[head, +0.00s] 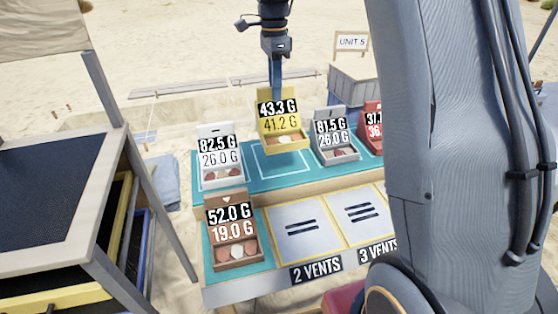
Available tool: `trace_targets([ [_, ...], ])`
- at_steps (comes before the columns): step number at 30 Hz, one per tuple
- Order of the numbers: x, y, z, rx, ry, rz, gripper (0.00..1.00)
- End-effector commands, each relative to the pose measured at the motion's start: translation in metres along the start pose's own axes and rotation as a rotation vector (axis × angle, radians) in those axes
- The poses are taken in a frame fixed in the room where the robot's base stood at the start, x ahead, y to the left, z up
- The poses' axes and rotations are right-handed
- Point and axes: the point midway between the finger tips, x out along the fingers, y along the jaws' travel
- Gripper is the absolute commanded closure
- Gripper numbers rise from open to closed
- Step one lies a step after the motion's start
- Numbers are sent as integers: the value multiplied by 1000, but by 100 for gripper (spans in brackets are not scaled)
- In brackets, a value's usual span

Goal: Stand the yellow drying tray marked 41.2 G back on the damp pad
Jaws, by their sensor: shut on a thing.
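The yellow drying tray (290,133) carries a black label reading 43.3 G above a line reading 41.2 G. My gripper (277,91) is shut on the top of its back plate and holds it upright. The tray is over the teal pad (256,182), at the back of an empty white-outlined square. I cannot tell whether the tray touches the pad. Pieces lie in the tray's front, too small to make out well. Nothing on the pad is marked as damp.
A white tray (208,177) stands left, a grey tray (343,153) and a partly hidden red tray (372,112) right. A brown tray (218,211) stands in front. My arm covers the right side.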

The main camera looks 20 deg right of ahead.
Motion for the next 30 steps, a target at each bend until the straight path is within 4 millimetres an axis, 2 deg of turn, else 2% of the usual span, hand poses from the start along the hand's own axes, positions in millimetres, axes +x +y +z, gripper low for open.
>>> trace_targets([
  [5,-2,-10,-2,2,0,4,100],
  [15,48,-12,-2,3,0,7,100],
  [22,65,-13,-2,3,0,6,100],
  [30,95,-15,-1,1,0,4,100],
])
